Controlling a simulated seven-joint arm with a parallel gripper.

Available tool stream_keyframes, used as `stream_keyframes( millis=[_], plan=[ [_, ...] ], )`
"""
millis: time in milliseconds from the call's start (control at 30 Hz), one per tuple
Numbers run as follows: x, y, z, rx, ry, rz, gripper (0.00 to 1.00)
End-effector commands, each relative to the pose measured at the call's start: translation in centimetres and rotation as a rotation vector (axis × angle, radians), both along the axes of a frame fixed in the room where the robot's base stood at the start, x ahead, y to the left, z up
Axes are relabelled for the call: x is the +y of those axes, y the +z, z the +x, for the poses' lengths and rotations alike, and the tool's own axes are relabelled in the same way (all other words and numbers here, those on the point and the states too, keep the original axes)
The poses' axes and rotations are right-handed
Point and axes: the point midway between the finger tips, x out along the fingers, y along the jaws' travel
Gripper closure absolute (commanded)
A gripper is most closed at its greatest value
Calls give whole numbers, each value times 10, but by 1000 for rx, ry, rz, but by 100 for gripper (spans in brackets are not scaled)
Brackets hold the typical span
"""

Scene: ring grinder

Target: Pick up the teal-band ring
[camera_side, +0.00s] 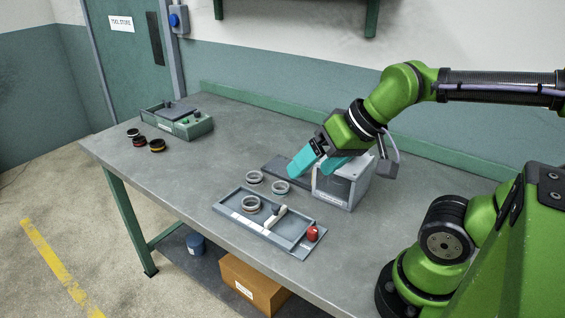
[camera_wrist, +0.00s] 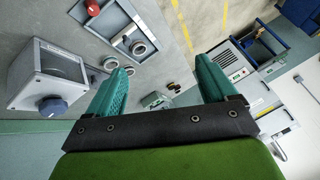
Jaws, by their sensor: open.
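The teal-band ring (camera_side: 280,187) lies flat on the grey bench, between the tray and the grey machine, with a thin teal stripe around its pale side. In the wrist view, a ring that appears to be it (camera_wrist: 110,63) is beside the left finger's tip; its band is hard to make out there. My gripper (camera_side: 316,168) has teal fingers spread apart and empty. It is above the bench near the machine, up and to the right of the ring. The wrist view shows both fingers (camera_wrist: 163,82) with nothing between them.
Another pale ring (camera_side: 254,177) lies close by on the left. A grey tray (camera_side: 232,207) holds one ring (camera_side: 251,204) and has a red knob (camera_side: 313,233). The grey machine (camera_side: 342,186) stands right. Dark rings (camera_side: 157,145) and a green-grey box (camera_side: 190,127) are farther left.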

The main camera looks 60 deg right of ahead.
Motion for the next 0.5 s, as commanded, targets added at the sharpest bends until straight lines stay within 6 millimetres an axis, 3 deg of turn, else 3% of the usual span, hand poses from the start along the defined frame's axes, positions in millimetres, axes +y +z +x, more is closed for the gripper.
stream_keyframes(
  millis=[167,367,500],
  plan=[
    [-13,-14,27,116,-40,14,15],
    [-49,-25,88,291,-141,30,15],
    [-83,-42,130,415,-228,25,15]
  ],
)
